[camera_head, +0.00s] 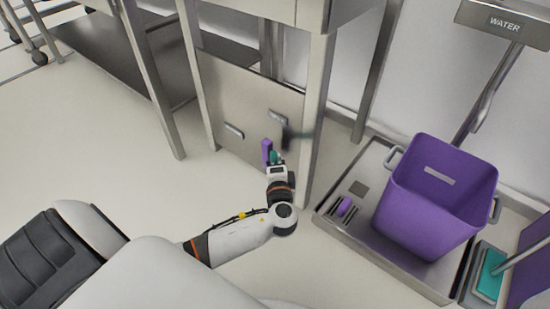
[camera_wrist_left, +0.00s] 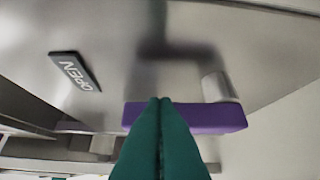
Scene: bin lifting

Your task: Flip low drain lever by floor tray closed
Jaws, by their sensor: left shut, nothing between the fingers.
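The drain lever has a purple handle (camera_head: 266,150) on the steel panel (camera_head: 243,102) under the counter. In the left wrist view the purple handle (camera_wrist_left: 215,117) lies across the picture beside a short grey metal stub. My left gripper (camera_head: 277,157) is at the handle, with its teal fingers together and empty. In the wrist view the fingertips (camera_wrist_left: 160,103) overlap the handle's near edge; I cannot tell whether they touch it. A dark plate reading OPEN (camera_wrist_left: 75,72) is on the panel. The floor tray (camera_head: 329,229) is to the right. My right gripper is not visible.
A purple bin (camera_head: 430,205) with grey side handles stands in the tray. A small purple piece (camera_head: 345,206) lies by the tray's slots. Steel counter legs (camera_head: 314,125) stand close right of my gripper. A WATER sign (camera_head: 504,24) is upper right.

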